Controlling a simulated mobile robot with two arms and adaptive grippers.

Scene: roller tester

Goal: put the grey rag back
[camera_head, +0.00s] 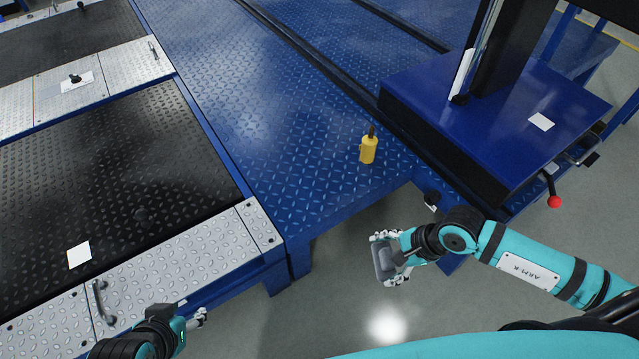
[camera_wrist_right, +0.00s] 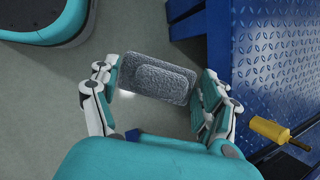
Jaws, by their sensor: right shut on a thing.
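The grey rag (camera_wrist_right: 158,78) is a folded, textured pad in the right wrist view. My right gripper (camera_wrist_right: 157,82) is shut on it, with a finger at each end. In the head view the rag (camera_head: 384,262) shows at the right gripper (camera_head: 388,258), held over the floor just in front of the blue platform's edge. My left gripper (camera_head: 198,318) is at the lower left of the head view, beside the silver plate's front edge. Its fingers are small and partly hidden, so its opening cannot be told.
A yellow bottle with a dark top (camera_head: 368,149) stands on the blue tread-plate platform (camera_head: 290,130). A blue cabinet (camera_head: 500,110) with a red-knobbed lever (camera_head: 554,201) is at the right. White cards lie on the black plate (camera_head: 140,170) and cabinet. Most of the platform is clear.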

